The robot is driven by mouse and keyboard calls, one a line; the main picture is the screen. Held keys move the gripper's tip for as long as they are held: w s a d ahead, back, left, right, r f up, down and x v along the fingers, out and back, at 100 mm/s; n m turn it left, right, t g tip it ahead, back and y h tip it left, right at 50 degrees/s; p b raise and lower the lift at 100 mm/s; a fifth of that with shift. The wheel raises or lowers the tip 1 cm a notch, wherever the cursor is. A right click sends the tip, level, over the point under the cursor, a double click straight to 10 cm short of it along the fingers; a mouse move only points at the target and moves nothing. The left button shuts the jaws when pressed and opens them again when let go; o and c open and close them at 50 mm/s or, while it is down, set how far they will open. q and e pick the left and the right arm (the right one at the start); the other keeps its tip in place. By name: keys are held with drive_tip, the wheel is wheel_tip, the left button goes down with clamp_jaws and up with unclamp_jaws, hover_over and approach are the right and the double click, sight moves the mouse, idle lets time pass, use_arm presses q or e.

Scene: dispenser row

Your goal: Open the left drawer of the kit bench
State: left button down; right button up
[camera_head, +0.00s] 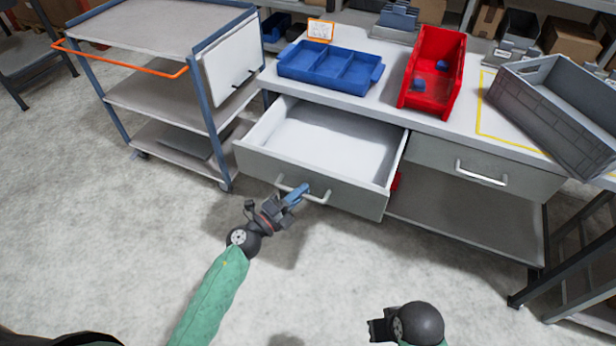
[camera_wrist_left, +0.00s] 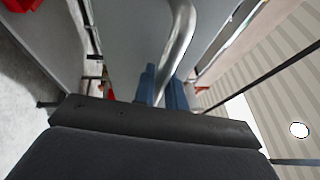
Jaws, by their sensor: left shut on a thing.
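The left drawer (camera_head: 310,182) of the kit bench (camera_head: 470,128) is pulled well out, and its white inside looks empty. My left gripper (camera_head: 297,194) is at the drawer's front, shut on the bar handle (camera_head: 318,199). In the left wrist view the silver handle (camera_wrist_left: 181,45) runs down between the blue fingertips (camera_wrist_left: 162,88). The right drawer (camera_head: 485,165) of the bench is closed. My right gripper (camera_head: 380,326) shows only in part at the bottom of the head view, away from the bench; its jaws are not clear.
A blue divided tray (camera_head: 330,82), a red bin (camera_head: 435,70) and a grey crate (camera_head: 560,110) stand on the bench top. A cart (camera_head: 150,95) with an orange handle stands close to the left of the drawer. The floor in front is clear.

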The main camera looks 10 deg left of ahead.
use_arm(q)
drive_tip(key=shift+s+a+f, duration=0.1)
drive_tip(key=shift+s+a, duration=0.1)
drive_tip(key=shift+s, duration=0.3)
drive_tip(key=shift+s+a, duration=0.15)
drive_tip(key=shift+s, duration=0.3)
drive_tip(key=c, duration=1.5)
unclamp_jaws()
drive_tip(key=shift+o, duration=0.2)
